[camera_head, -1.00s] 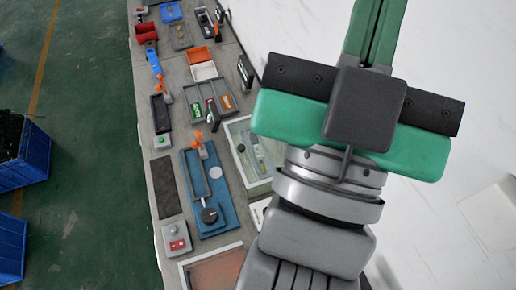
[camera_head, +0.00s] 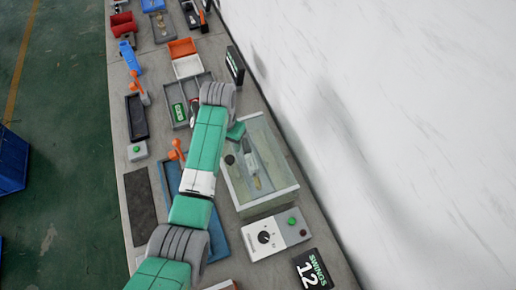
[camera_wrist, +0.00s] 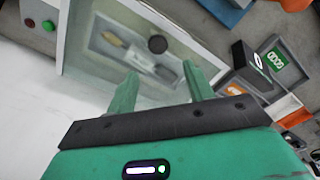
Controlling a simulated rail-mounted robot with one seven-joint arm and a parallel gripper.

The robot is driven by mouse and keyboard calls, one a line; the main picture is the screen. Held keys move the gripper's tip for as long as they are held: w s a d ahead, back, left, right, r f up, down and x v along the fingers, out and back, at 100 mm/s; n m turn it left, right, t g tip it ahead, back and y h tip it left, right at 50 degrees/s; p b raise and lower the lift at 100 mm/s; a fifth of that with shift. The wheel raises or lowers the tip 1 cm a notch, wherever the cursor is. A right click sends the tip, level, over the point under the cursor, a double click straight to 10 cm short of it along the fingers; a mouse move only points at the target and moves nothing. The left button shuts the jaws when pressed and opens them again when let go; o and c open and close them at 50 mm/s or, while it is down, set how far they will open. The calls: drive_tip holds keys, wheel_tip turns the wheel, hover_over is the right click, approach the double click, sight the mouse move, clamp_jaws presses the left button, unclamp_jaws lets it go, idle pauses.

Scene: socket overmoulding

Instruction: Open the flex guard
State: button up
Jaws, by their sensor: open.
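The flex guard appears to be the clear, pale-framed box (camera_head: 285,192) on the bench, right of my arm in the head view. A black round knob (camera_head: 230,160) shows at its left side. In the wrist view the clear cover (camera_wrist: 85,68) lies beyond my fingers, with the black knob (camera_wrist: 157,44) on it and a cable part visible beneath. My gripper (camera_wrist: 160,85) is open and empty, its two green fingers pointing toward the cover, with the knob ahead between them. Any contact cannot be told. In the head view my gripper is mostly hidden behind my arm.
A control box (camera_head: 277,238) with a dial and green button stands in front of the clear box, beside a black number display (camera_head: 313,270). Grey trays with a green GOOD label (camera_wrist: 286,68) lie close by. A white wall (camera_head: 400,130) bounds the bench on the right.

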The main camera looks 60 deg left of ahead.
sight(229, 159)
drive_tip(key=shift+s+d+f, duration=0.2)
drive_tip(key=shift+s+f, duration=0.1)
drive_tip(key=shift+f, duration=0.1)
wheel_tip(229, 159, down, 8)
drive_tip(key=shift+r+b, duration=0.2)
drive_tip(key=shift+b, duration=0.25)
